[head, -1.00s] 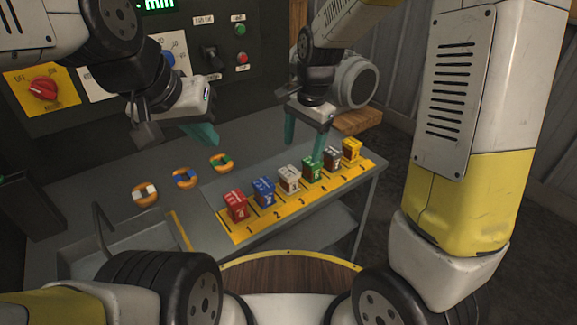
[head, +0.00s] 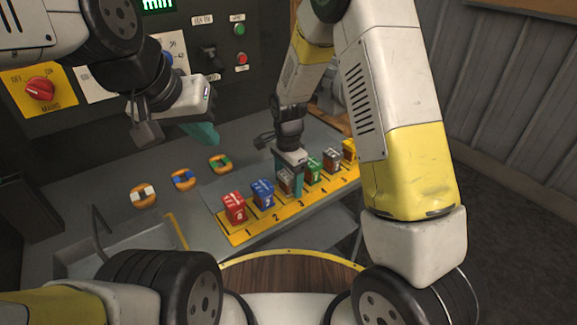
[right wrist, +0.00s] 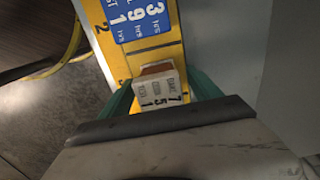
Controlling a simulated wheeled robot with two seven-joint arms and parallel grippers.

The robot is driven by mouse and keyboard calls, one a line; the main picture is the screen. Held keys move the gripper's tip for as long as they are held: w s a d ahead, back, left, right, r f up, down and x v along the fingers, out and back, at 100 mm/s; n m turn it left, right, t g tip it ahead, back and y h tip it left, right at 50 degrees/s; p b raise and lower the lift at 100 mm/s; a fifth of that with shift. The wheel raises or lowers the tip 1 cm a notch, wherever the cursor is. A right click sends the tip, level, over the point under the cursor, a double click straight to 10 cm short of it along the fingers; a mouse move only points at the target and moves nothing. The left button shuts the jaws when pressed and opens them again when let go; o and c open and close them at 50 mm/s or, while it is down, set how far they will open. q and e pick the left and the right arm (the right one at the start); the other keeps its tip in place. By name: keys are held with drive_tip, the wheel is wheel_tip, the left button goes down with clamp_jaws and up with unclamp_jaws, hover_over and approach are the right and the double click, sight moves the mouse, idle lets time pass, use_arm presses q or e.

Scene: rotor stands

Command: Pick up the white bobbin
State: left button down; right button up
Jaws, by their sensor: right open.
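The white bobbin (head: 285,183) stands third from the left in the row on the yellow numbered strip, partly hidden by my right gripper in the head view. My right gripper (head: 287,180) is open around it, pointing down. In the right wrist view the white bobbin (right wrist: 158,92) shows its printed top between the two green fingers (right wrist: 160,95), with its brown part at its far side. I cannot tell whether the fingers touch it. My left gripper (head: 203,135) hangs over the back left of the bench; its jaw opening is not clear.
A red bobbin (head: 233,208) and a blue bobbin (head: 262,194) stand to the left on the strip (head: 290,216). Green (head: 313,170), grey (head: 332,159) and yellow (head: 349,150) ones stand to the right. Three orange rings (head: 144,195) with coloured centres lie on the bench at left.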

drive_tip(key=shift+f, duration=0.1)
drive_tip(key=shift+c, duration=0.2)
clamp_jaws()
